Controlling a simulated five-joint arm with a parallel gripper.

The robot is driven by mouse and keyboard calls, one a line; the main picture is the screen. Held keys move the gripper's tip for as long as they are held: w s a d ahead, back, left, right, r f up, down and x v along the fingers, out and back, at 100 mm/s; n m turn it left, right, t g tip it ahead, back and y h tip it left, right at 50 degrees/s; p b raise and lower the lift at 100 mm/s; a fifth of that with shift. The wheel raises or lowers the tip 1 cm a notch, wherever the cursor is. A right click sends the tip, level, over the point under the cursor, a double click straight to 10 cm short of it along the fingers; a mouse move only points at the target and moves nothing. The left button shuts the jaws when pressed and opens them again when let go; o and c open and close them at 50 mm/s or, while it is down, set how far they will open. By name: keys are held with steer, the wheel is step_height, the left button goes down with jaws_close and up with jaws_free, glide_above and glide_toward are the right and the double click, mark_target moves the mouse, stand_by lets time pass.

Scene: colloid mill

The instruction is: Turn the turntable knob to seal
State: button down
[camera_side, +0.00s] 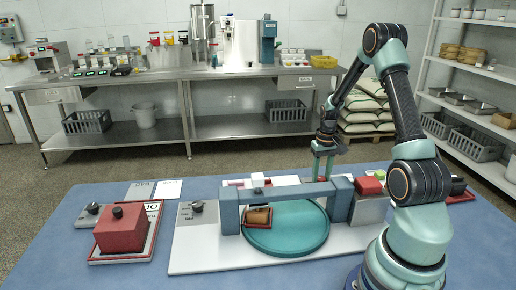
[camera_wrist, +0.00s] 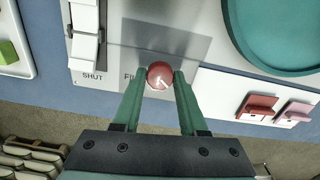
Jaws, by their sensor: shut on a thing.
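A red round knob (camera_wrist: 160,74) with a small pale mark on its top is between my gripper's two green fingertips (camera_wrist: 160,85) in the wrist view. My gripper is shut on it. A partly covered label beginning "FI" is just left of the knob, and "SHUT" is printed farther left. The teal turntable disc (camera_wrist: 285,30) is at the upper right; it also shows in the side view (camera_side: 290,242).
A brown piece in a red-edged holder (camera_side: 257,217) sits at the turntable's left. A dark knob (camera_side: 197,206) is on the pale base plate. A red block (camera_side: 120,233) stands farther left. A white lever (camera_wrist: 86,35) is near the held knob. The blue mat's front left is clear.

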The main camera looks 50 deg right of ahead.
mark_target(321, 178)
steer(key=shift+n, duration=0.8)
steer(key=shift+c, duration=2.2)
jaws_free()
steer(key=shift+r, duration=0.1)
step_height(321, 178, up, 12)
